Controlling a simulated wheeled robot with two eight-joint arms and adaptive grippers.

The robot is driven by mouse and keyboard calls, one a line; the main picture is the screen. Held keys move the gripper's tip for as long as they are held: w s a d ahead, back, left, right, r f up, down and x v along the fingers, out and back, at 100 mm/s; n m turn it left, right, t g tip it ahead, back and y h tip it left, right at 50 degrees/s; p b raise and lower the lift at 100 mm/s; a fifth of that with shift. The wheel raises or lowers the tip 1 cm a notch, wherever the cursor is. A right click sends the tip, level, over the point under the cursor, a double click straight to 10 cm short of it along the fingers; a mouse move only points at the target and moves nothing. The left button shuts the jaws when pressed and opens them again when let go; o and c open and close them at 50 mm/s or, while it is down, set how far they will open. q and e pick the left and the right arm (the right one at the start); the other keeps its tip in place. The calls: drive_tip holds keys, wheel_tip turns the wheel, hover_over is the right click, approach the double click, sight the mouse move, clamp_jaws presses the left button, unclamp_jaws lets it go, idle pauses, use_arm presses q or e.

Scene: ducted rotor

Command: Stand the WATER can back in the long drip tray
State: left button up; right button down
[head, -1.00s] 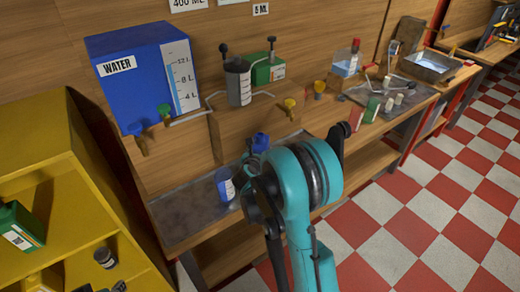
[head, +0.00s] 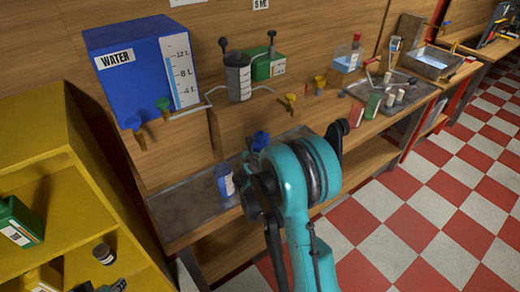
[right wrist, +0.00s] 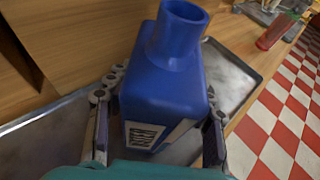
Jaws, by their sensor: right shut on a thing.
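The blue can (right wrist: 165,100) has a wide round neck and a white label. In the right wrist view it sits between the two fingers of my right gripper (right wrist: 160,125), which is shut on its body. In the head view parts of the can (head: 225,181) show beside my right gripper (head: 250,172), and the rest is hidden behind it. The can is over the long grey drip tray (head: 180,212), which also shows in the right wrist view (right wrist: 232,75). I cannot tell whether its base touches the tray. My left gripper is not in view.
A blue WATER tank (head: 135,70) with a tap stands above the tray's left end. A grey cup (head: 238,78) and a green box (head: 268,66) stand behind. A yellow shelf (head: 50,150) is at left.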

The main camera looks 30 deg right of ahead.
drive_tip(key=shift+f, duration=0.25)
drive_tip(key=c, duration=0.5)
unclamp_jaws()
drive_tip(key=shift+c, duration=0.2)
